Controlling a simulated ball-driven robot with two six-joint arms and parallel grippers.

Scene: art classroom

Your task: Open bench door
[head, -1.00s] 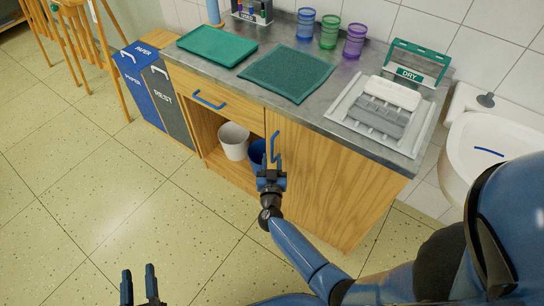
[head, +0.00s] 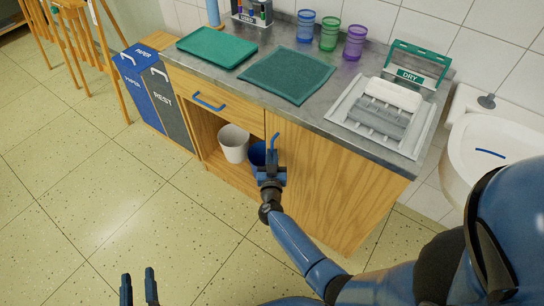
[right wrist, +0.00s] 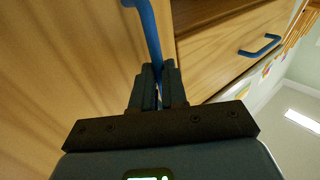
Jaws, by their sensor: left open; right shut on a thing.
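The bench door (head: 322,182) is a wooden panel on the right side of the bench, and it appears closed. Its blue vertical handle (head: 274,144) is near the door's left edge. My right gripper (head: 271,168) is at the lower part of this handle. In the right wrist view the blue handle (right wrist: 147,30) runs down between the fingers of my right gripper (right wrist: 157,78), which are shut on it. The wooden door face (right wrist: 60,70) fills the left of that view. My left gripper (head: 138,284) is open and empty at the bottom left, above the floor.
Paper (head: 142,82) and rest (head: 168,102) bins stand at left. The floor (head: 120,200) in front is clear.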

